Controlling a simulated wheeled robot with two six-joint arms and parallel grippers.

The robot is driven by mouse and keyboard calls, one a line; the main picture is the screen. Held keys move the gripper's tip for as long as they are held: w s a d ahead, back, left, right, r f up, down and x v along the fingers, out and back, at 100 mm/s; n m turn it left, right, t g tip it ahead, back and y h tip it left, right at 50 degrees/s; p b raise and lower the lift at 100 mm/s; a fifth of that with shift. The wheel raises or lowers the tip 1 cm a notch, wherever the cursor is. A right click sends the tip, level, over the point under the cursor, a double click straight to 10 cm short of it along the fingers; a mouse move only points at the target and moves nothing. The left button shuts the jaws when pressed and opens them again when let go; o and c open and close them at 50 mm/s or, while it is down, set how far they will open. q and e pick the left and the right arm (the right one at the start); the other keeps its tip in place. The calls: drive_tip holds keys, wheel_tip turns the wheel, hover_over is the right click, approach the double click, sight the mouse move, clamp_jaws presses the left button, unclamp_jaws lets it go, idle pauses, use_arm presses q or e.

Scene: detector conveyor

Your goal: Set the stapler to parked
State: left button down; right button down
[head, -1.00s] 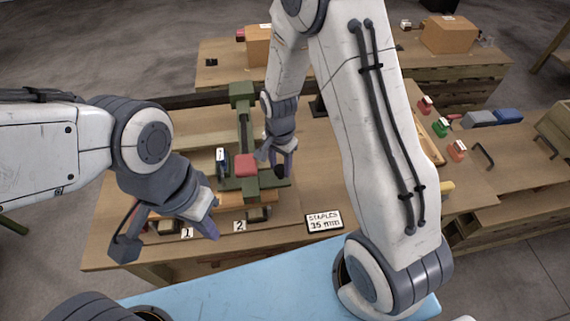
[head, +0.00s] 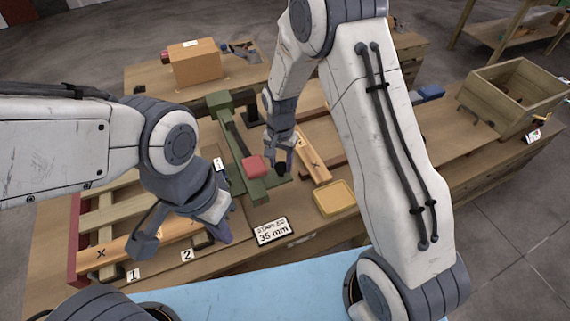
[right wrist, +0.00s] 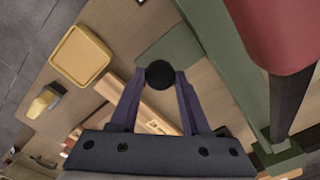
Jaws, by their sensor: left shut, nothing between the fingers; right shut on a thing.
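The green stapler (head: 224,133) stands on the wooden bench, with a long arm and a red pad (head: 253,165) at its near end. My right gripper (head: 280,163) is beside the red pad, shut on a small black knob (head: 281,169) at the stapler's base plate. The knob shows as a round black disc between the fingertips in the right wrist view (right wrist: 160,74). My left gripper (head: 222,234) is shut and empty, low over the bench to the left of the stapler. It hides part of the bench there.
A "STAPLES 35 mm" sign (head: 271,231) stands in front of the stapler. A yellow tray (head: 335,198) lies to its right. Number cards 1 (head: 134,274) and 2 (head: 187,255) are at the front left. A cardboard box (head: 196,64) and an open wooden crate (head: 515,89) stand further back.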

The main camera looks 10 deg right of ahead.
drive_tip(key=shift+d, duration=0.3)
drive_tip(key=shift+c, duration=1.8)
unclamp_jaws()
drive_tip(key=shift+d, duration=0.1)
drive_tip(key=shift+w+r, duration=0.1)
wheel_tip(320, 180, up, 10)
drive_tip(key=b, duration=0.2)
drive_tip(key=shift+r, duration=0.2)
